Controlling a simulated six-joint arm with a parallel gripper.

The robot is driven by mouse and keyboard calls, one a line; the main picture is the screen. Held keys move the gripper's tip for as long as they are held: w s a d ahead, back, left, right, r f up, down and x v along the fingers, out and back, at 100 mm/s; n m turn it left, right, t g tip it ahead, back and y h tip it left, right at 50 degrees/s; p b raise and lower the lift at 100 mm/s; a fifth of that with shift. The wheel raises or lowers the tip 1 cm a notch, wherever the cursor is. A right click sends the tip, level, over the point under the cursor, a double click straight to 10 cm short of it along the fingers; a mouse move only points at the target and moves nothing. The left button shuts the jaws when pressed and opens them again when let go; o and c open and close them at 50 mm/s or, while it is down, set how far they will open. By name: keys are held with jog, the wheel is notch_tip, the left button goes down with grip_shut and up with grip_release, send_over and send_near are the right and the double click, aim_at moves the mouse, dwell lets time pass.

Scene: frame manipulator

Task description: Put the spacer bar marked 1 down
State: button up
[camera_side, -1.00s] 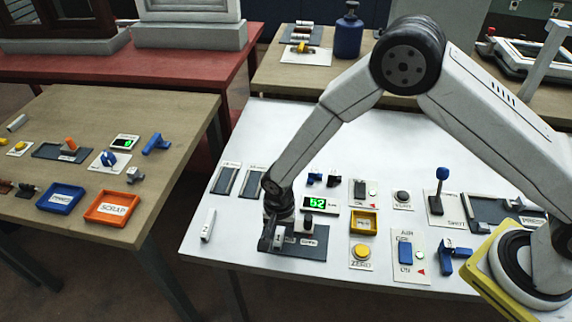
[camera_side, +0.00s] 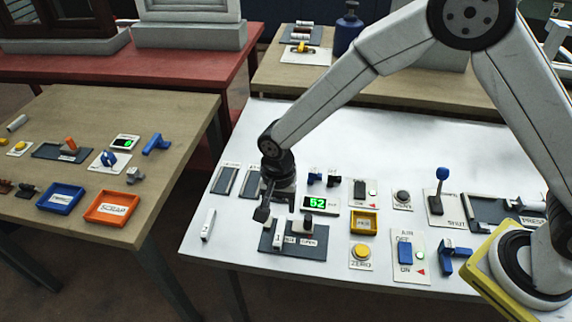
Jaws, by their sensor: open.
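A small white bar (camera_side: 279,238) stands on the dark plate (camera_side: 266,247) at the front left of the white table. A second white bar (camera_side: 208,225) lies on the bare table to the left of the plate. I cannot read a number on either bar, so I cannot tell which is marked 1. My gripper (camera_side: 264,207) is open, above and just behind the plate's left part, apart from the bar on it. The jaw gap is too small to see clearly.
A dark-topped post (camera_side: 307,222) stands on the plate beside the bar. A green display (camera_side: 320,204) reads 52 behind it. A yellow tray (camera_side: 363,222) and a yellow button (camera_side: 361,251) lie to the right. Two dark slotted plates (camera_side: 226,181) lie behind left. The front-left table is mostly clear.

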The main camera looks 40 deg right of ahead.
jog(key=shift+r, duration=1.2)
jog(key=s+d+r+n+t, duration=0.1)
jog(key=s+d+r+n, duration=0.1)
jog(key=d, duration=0.5)
jog(key=s+d+r+n, duration=0.3)
jog(key=s+d+n, duration=0.1)
jog(key=s+d, duration=0.2)
jog(key=s+d+r+n+t, duration=0.1)
jog(key=s+d+r+n, duration=0.1)
jog(key=d, duration=0.5)
jog(key=s+n, duration=0.1)
jog(key=s, duration=0.1)
jog(key=shift+s+d+r+t, duration=0.3)
jog(key=shift+s+d, duration=0.1)
